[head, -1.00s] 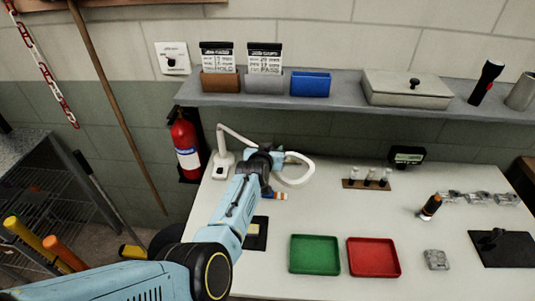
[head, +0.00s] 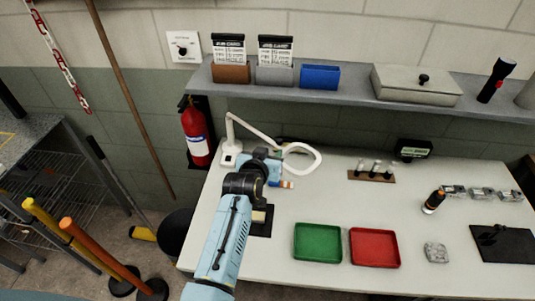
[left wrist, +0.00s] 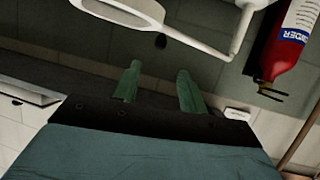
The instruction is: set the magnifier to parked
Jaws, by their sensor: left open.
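The magnifier (head: 302,158) is a white ring head on a jointed white arm, with its base (head: 231,154) at the bench's back left corner. The arm rises from the base and slopes down right to the ring, which hangs above the bench. In the left wrist view the ring (left wrist: 128,12) and arm show at the top, beyond the fingertips. My left gripper (left wrist: 157,76) is open with nothing between its green fingers. In the head view my left wrist is just left of the ring and hides the fingers. My right gripper is out of view.
A fire extinguisher (head: 195,135) hangs left of the bench. A shelf (head: 345,93) runs above the back. A green tray (head: 318,243) and a red tray (head: 374,248) lie in front. An orange-and-white tube (head: 284,184) lies near my wrist. Posts (head: 60,235) stand at left.

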